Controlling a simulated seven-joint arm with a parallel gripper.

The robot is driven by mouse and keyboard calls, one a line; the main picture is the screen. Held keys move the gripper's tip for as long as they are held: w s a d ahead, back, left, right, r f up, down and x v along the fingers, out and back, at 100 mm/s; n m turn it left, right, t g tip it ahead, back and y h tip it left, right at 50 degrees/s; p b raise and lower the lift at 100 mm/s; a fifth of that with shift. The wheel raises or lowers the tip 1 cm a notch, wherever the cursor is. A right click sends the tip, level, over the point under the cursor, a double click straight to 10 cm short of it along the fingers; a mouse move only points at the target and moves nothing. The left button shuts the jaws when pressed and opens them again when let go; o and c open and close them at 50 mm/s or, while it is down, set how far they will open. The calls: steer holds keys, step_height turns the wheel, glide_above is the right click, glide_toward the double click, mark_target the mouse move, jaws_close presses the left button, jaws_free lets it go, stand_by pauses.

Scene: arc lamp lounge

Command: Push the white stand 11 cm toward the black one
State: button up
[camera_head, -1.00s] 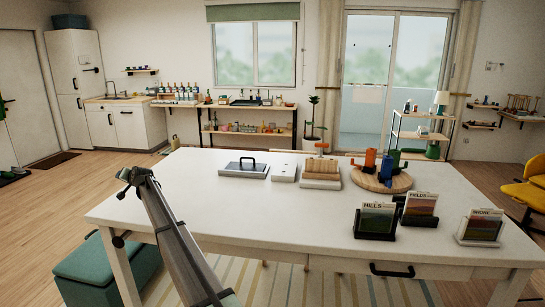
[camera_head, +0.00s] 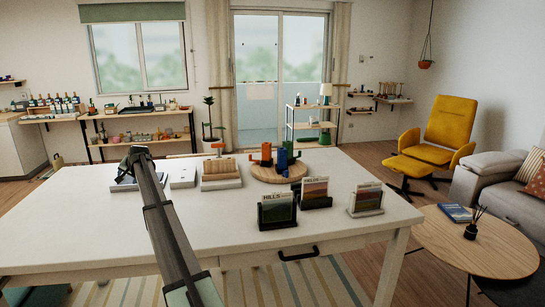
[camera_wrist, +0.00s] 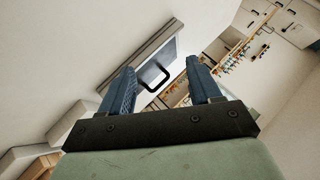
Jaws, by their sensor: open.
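The white stand (camera_head: 366,211) holds a card and is the rightmost of three card stands at the table's front right. A black stand (camera_head: 277,222) with a card reading HILLS is at the left of the row. Another black stand (camera_head: 316,202), with a FIELDS card, is between them and slightly farther back. My gripper (camera_head: 139,153) is above the table's left part, well left of all three stands. In the wrist view its two blue fingers (camera_wrist: 161,82) are apart with nothing held between them. No card stand shows in the wrist view.
A flat plate with a black handle (camera_wrist: 155,76) lies below my gripper. A white box (camera_head: 182,178), a wooden rack (camera_head: 221,170) and a round board (camera_head: 262,173) with coloured mugs stand along the table's back. The table (camera_head: 215,230) is bare in front of them, left of the stands.

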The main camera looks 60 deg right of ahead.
steer(key=s+d+r+m+g+h, duration=0.25)
steer(key=s+d+m+g, duration=0.35)
steer(key=s+d, duration=3.1)
step_height(320, 180, up, 6)
steer(key=m+g+y, duration=0.4)
steer(key=m, duration=0.5)
glide_above(369, 193)
steer(key=d, duration=0.2)
steer(key=shift+w+f+h, duration=0.1)
steer(key=shift+h, duration=0.15)
steer(key=shift+f, duration=0.15)
step_height(369, 193, down, 14)
steer(key=shift+r, duration=0.2)
steer(key=shift+c, duration=0.3)
jaws_close()
